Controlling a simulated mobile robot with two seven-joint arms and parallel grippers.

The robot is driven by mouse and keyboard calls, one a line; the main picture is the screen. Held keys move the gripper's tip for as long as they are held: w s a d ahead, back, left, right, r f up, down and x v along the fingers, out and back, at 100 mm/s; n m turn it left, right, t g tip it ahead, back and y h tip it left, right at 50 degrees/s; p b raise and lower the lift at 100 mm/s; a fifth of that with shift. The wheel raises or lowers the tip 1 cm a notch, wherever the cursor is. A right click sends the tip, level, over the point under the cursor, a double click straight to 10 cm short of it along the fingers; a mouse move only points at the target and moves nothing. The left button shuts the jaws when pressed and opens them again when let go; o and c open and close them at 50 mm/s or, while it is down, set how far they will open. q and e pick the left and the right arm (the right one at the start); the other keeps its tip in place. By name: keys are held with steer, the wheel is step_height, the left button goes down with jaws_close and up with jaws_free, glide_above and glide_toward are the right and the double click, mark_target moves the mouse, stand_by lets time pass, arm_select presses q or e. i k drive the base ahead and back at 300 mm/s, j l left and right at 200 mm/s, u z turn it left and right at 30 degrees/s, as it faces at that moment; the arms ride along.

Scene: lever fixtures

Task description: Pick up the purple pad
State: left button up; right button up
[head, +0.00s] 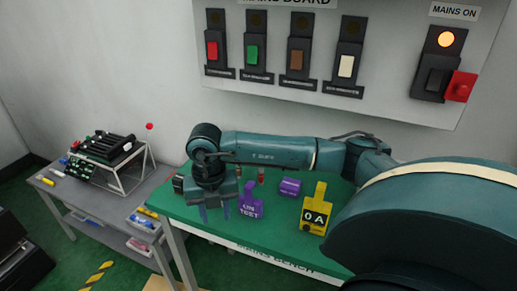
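A small purple block (290,187), which looks like the pad, lies on the green bench top (275,231) behind the yellow tag. A purple tag-shaped piece (250,208) with white lettering stands on the bench to its left, nearer to my gripper. My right gripper (215,213) points down over the left part of the bench, left of both purple things. Its two fingers are apart with nothing seen between them. My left gripper is out of view.
A yellow tag marked "0 A" (315,211) stands right of the purple pieces. Small red-topped items (261,175) stand behind. A grey side table (92,203) with a rack is at left. The board of switches (330,50) hangs on the wall above.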

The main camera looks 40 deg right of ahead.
mark_target(289, 186)
steer(key=i+z, duration=0.4)
steer(key=i+j+z, duration=0.1)
steer(key=i+z, duration=0.3)
steer(key=l+z, duration=0.25)
steer(key=z, duration=0.15)
steer(key=i+j, duration=0.05)
